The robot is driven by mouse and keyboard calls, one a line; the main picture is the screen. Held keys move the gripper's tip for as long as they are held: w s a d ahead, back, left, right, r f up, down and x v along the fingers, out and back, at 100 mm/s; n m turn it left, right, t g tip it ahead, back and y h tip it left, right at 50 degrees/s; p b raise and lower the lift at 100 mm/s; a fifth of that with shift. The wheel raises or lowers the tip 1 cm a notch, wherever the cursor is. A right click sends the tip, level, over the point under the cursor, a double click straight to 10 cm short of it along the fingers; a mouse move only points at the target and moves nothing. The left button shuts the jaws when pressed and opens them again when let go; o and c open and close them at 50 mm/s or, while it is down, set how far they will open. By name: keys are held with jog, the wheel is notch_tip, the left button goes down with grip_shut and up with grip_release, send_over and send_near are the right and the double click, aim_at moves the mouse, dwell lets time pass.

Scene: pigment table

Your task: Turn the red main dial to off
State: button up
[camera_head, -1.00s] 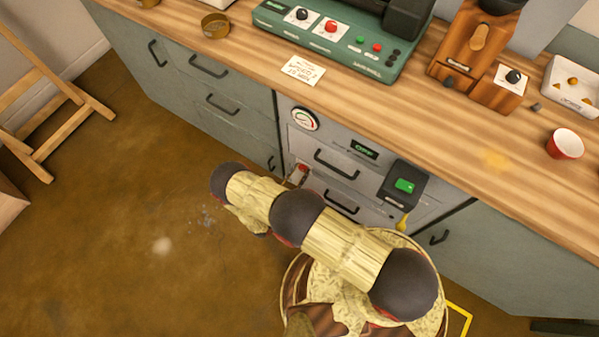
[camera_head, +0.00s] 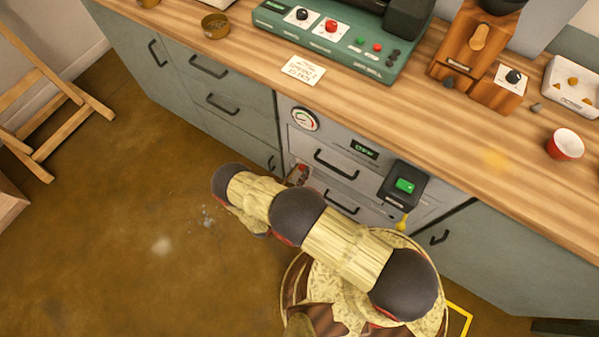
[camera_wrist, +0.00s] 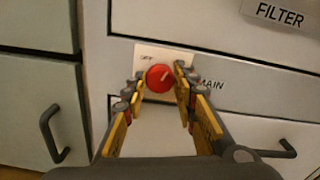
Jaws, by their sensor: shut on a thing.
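The red main dial (camera_wrist: 159,78) sits on a pale plate on the grey drawer-front panel in the wrist view. A light pointer line on it slants up and to the right. The word OFF stands at the plate's upper left, and MAIN is printed to the right. My gripper (camera_wrist: 161,75) is shut on the dial, one yellow-and-grey finger on each side. In the head view a small red patch of the dial area shows beyond my arm, too small to read.
A small display (camera_head: 364,149) reads OFF in green. A black box with a green switch (camera_head: 404,186) juts from the panel at right. Drawer handles (camera_head: 335,163) stick out near my arm. A FILTER label (camera_wrist: 280,14) is at upper right.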

jog(key=n, duration=1.3)
jog(key=shift+w+a+f+n, duration=0.1)
jog(key=shift+n, duration=0.3)
dwell(0.3)
jog(key=o, duration=1.2)
jog(key=shift+c, duration=0.2)
jog(key=v, duration=1.2)
